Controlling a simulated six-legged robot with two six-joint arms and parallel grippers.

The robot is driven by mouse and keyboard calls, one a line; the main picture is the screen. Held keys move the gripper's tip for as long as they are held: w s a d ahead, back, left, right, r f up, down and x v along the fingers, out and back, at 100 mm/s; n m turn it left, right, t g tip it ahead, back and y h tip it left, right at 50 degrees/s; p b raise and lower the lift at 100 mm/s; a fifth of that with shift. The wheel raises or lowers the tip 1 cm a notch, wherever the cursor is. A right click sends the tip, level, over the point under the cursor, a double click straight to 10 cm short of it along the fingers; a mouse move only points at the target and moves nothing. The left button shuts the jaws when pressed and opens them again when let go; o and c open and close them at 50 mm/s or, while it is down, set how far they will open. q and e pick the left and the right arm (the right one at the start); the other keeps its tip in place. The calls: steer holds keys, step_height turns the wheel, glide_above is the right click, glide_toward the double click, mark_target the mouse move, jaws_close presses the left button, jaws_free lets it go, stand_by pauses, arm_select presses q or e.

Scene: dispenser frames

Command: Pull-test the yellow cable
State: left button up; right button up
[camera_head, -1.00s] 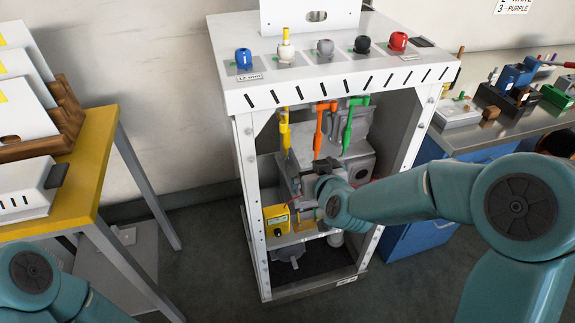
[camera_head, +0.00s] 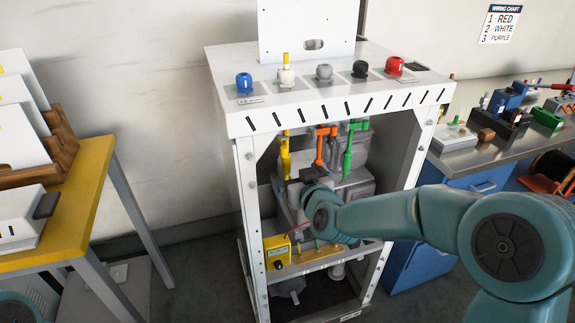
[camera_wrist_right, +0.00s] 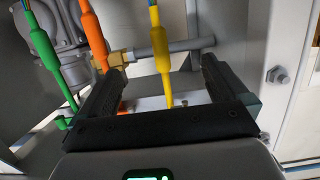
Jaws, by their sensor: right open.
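The yellow cable (camera_head: 285,157) hangs under the top of the white dispenser frame, left of an orange cable (camera_head: 320,148) and a green cable (camera_head: 348,150). My right gripper (camera_head: 296,183) is inside the frame, near the lower end of the yellow cable. In the right wrist view the open jaws (camera_wrist_right: 163,72) have the yellow cable (camera_wrist_right: 160,45) between them in the picture, apart from both fingers. The orange cable (camera_wrist_right: 92,35) passes beside the left finger there, and the green cable (camera_wrist_right: 50,55) is farther left. Whether the yellow cable's lower end is seated is hidden. My left gripper is out of view.
The frame's white uprights (camera_head: 251,215) bound the opening on both sides. A yellow box (camera_head: 278,251) stands on the lower shelf. Coloured knobs line the top. A yellow table (camera_head: 75,220) is at left, a workbench (camera_head: 475,157) at right, and a wiring chart (camera_head: 502,24) on the wall.

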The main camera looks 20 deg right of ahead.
mark_target(288, 166)
steer(key=shift+x, duration=3.85)
jaws_close()
